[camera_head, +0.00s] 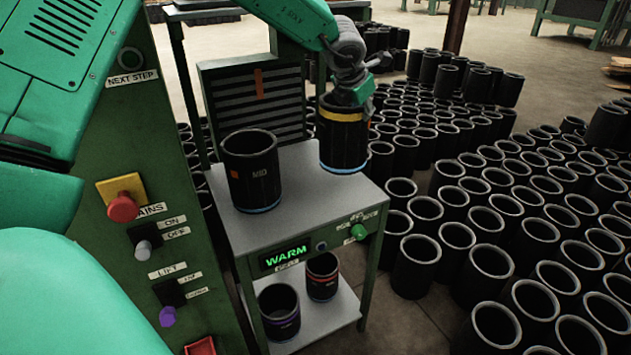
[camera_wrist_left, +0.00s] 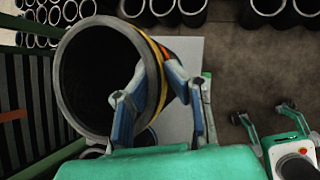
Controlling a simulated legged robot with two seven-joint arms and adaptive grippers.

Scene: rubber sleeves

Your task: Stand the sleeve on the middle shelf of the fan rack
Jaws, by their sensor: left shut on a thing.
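My left gripper (camera_head: 355,92) is shut on the wall of a black sleeve (camera_head: 343,140) with a yellow band and an orange mark. The sleeve is about upright over the right back part of the grey top (camera_head: 300,215) of the stand; I cannot tell whether it touches. In the left wrist view, the gripper (camera_wrist_left: 150,85) is at the sleeve's rim, and the sleeve's open mouth (camera_wrist_left: 95,80) faces the camera. A second sleeve (camera_head: 250,170), marked MID, stands on the same top, to the left. A dark slatted panel (camera_head: 255,103) rises behind. My right gripper is not in view.
Two sleeves, one with a purple band (camera_head: 279,312) and one with a red band (camera_head: 322,276), stand on the lower shelf (camera_head: 335,315). A green control panel (camera_head: 150,200) is close on the left. Many black sleeves (camera_head: 417,262) crowd the floor to the right.

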